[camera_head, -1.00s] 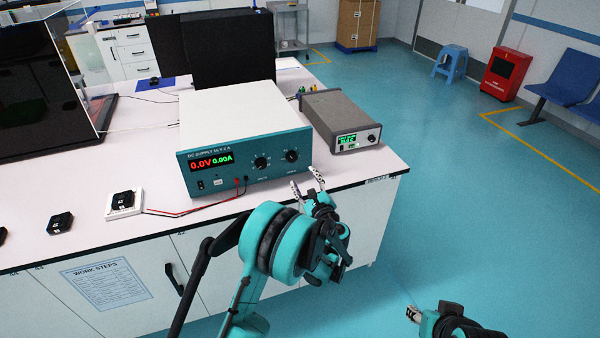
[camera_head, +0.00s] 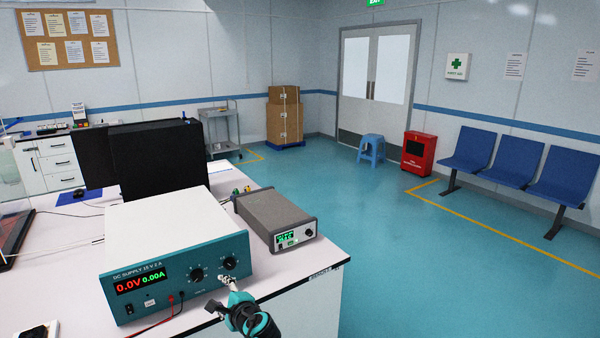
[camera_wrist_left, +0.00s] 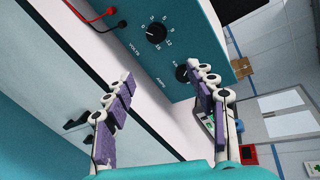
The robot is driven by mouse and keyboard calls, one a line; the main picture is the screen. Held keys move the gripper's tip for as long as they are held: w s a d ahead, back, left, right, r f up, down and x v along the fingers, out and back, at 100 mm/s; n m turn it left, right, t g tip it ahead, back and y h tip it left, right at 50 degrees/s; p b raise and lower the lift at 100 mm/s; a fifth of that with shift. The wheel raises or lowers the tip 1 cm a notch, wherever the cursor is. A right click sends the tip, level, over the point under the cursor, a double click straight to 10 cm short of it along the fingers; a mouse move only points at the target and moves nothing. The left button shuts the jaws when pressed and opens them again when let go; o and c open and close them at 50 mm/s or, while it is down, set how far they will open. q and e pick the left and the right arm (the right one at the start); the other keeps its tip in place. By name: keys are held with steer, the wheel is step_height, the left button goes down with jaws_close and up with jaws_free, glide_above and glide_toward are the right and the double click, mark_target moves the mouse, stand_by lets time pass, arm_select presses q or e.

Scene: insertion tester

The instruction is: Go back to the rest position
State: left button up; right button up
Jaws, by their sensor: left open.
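My left gripper (camera_head: 229,284) is at the bottom of the head view, in front of the lower right of the DC supply (camera_head: 178,269). In the left wrist view the two fingers of my left gripper (camera_wrist_left: 165,88) stand wide apart with nothing between them. The supply's front panel with its volts and amps knobs (camera_wrist_left: 154,33) lies beyond the fingertips. I cannot tell whether a fingertip touches the panel. The supply's display reads 0.0V and 0.00A. My right gripper is outside the head view.
The white bench (camera_head: 70,240) also carries a grey meter (camera_head: 275,218) and a black box (camera_head: 160,155). Open blue floor (camera_head: 430,270) lies to the right.

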arm_select(q)
steer(key=s+a+r+n+g+h, duration=0.1)
steer(key=s+n+g+h, duration=0.1)
steer(key=s+n, duration=0.35)
steer(key=s+a+r+n+g+h, duration=0.1)
steer(key=s+n, duration=0.1)
steer(key=s, duration=0.7)
steer(key=s+d+f+n+h, duration=0.2)
steer(key=s+d+n, duration=0.1)
steer(key=s, duration=0.5)
steer(key=s+d+f+n+g+h, duration=0.1)
steer(key=s+d+f+n+h, duration=0.1)
steer(key=s+n, duration=0.3)
steer(key=s+d+h, duration=0.1)
steer(key=s, duration=0.2)
steer(key=shift+s+d+h, duration=0.25)
steer(key=shift+d+h, duration=0.05)
steer(key=shift+d, duration=0.1)
